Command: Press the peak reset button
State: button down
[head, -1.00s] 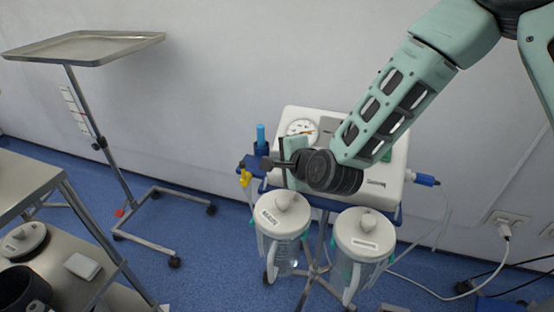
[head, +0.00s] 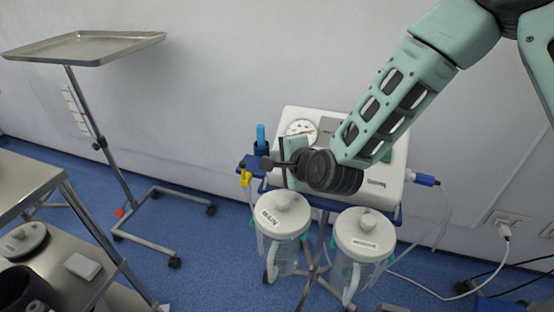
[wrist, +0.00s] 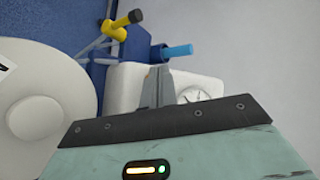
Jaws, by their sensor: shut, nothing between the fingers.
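The white suction machine (head: 396,172) stands by the wall with a round dial (head: 300,128) on its upper left. It also shows in the wrist view (wrist: 125,88), partly hidden behind my gripper. I cannot make out a peak reset button in either view; my arm and gripper cover much of the machine's front. My gripper (head: 266,163) is in front of the machine's left side, pointing left, below the dial. In the wrist view its fingers (wrist: 158,86) are together and empty, just left of the dial (wrist: 193,93). I cannot tell whether they touch anything.
Two lidded jars, a left one (head: 281,222) and a right one (head: 364,238), hang below the machine. A blue cylinder (head: 261,137) and a yellow fitting (head: 245,178) are at its left. A tray stand (head: 85,47) and a metal trolley (head: 95,262) stand further left.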

jog(key=shift+w+f, duration=0.1)
jog(key=shift+w+f, duration=0.15)
jog(key=shift+f, duration=0.05)
jog(key=shift+w+d+f+b, duration=0.2)
jog(key=shift+f+b, duration=0.15)
jog(key=shift+b, duration=0.15)
dwell(0.8)
jog(key=shift+r, duration=0.15)
jog(key=shift+s+a+r+p, duration=0.2)
jog(key=shift+s+r+p, duration=0.2)
jog(key=shift+s+r, duration=0.1)
jog(key=shift+r, duration=0.1)
jog(key=s+r+p, duration=0.1)
jog(key=r+p, duration=0.1)
jog(key=s+a+r+p, duration=0.1)
jog(key=r, duration=0.1)
jog(key=shift+s, duration=0.3)
dwell(0.7)
